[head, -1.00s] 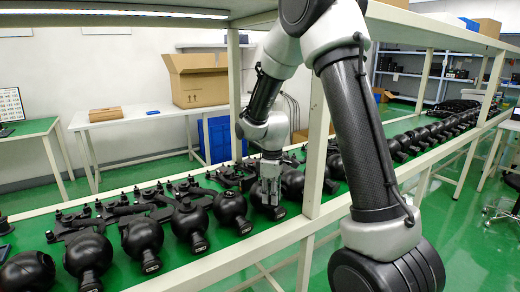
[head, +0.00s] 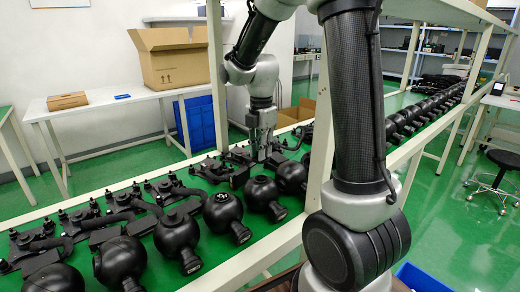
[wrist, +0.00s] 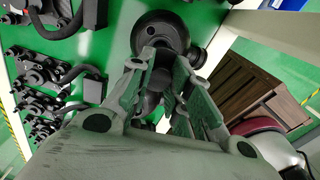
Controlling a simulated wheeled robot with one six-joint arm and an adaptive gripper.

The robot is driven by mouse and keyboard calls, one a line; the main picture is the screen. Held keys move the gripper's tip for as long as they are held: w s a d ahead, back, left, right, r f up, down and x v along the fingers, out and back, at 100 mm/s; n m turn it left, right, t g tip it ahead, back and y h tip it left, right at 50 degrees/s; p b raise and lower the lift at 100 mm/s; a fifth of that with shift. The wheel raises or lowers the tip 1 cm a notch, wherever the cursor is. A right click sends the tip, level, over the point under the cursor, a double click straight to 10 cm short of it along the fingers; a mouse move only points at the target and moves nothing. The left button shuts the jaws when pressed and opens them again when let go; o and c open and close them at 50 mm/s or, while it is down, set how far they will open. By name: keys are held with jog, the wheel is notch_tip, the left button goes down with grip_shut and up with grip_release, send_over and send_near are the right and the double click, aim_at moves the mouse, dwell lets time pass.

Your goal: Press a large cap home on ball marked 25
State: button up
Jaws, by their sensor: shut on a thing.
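Black ball units stand in a row on the green bench. One ball (head: 222,210) in the head view has an open top with pale parts showing inside; no number 25 is legible. My gripper (head: 264,153) is behind the row, beyond and to the right of that open ball. In the wrist view, my gripper's fingers (wrist: 157,62) are closed on a black part (wrist: 152,82), mostly hidden between them; I cannot tell if it is a large cap. A round black unit (wrist: 162,25) with a ringed top and side snout lies past the fingertips.
Black brackets (head: 110,215) line the bench behind the balls. A pale shelf post (head: 318,120) stands right of my gripper. A cardboard box (head: 178,58) is on the back table. A wooden crate (wrist: 245,90) shows right in the wrist view.

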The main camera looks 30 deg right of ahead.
send_over(261, 178)
jog(key=shift+s+f, duration=0.1)
jog(key=shift+f, duration=2.85)
jog(key=shift+f, duration=0.75)
jog(key=o, duration=0.8)
notch_tip(261, 178, up, 8)
jog(key=shift+f, duration=0.25)
